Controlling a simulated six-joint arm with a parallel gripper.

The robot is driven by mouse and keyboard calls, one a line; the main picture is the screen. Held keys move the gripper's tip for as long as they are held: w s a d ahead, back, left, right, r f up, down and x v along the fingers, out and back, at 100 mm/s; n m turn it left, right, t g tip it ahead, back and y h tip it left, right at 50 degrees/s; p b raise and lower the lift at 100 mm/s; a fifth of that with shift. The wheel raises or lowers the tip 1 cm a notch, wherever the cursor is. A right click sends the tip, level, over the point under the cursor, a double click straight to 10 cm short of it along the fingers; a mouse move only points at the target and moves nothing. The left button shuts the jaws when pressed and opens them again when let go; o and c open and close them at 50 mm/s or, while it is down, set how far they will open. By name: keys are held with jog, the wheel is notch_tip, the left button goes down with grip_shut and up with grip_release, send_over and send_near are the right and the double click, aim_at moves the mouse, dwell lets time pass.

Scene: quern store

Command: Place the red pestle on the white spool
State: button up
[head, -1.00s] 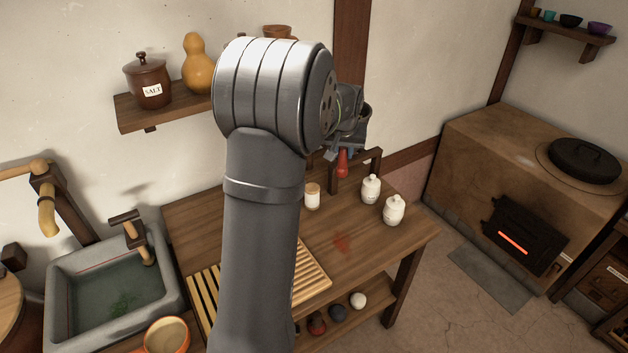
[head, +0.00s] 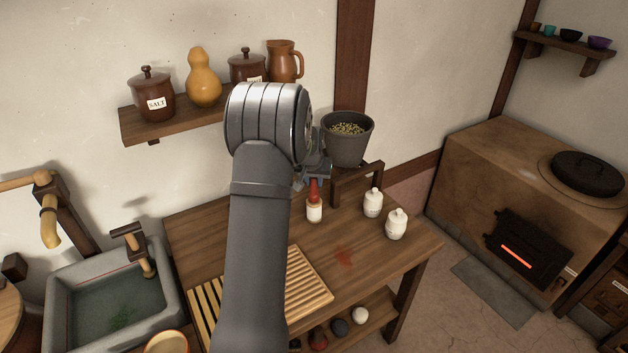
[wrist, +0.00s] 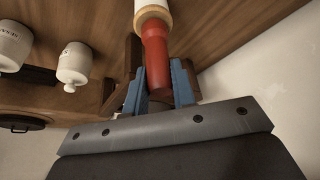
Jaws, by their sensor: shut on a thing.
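The red pestle (head: 314,191) is upright between the blue fingers of my gripper (head: 309,182), which is shut on it. The white spool (head: 314,213) stands on the wooden table, directly below the pestle in the head view. In the wrist view the pestle (wrist: 155,55) sits between my fingertips (wrist: 159,82). Its far end meets the pale wooden rim of the white spool (wrist: 152,9) in the picture. I cannot tell whether the pestle touches the spool or is just above it. My arm covers part of the table.
A grey pot of grain (head: 347,150) stands high behind, by a dark wooden stand (head: 360,178). Two white jars (head: 373,203) (head: 396,225) stand right of the spool. A slatted board (head: 308,286) lies in front. The table's right front, with a red mark, is clear.

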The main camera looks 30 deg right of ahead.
jog(key=shift+f, duration=0.15)
jog(key=o, duration=1)
jog(key=v, duration=1.2)
jog(key=x, duration=1.1)
jog(key=shift+w+d+f, duration=0.1)
jog(key=shift+f, duration=0.2)
jog(key=shift+w+d+r, duration=0.1)
jog(key=shift+r, duration=1.25)
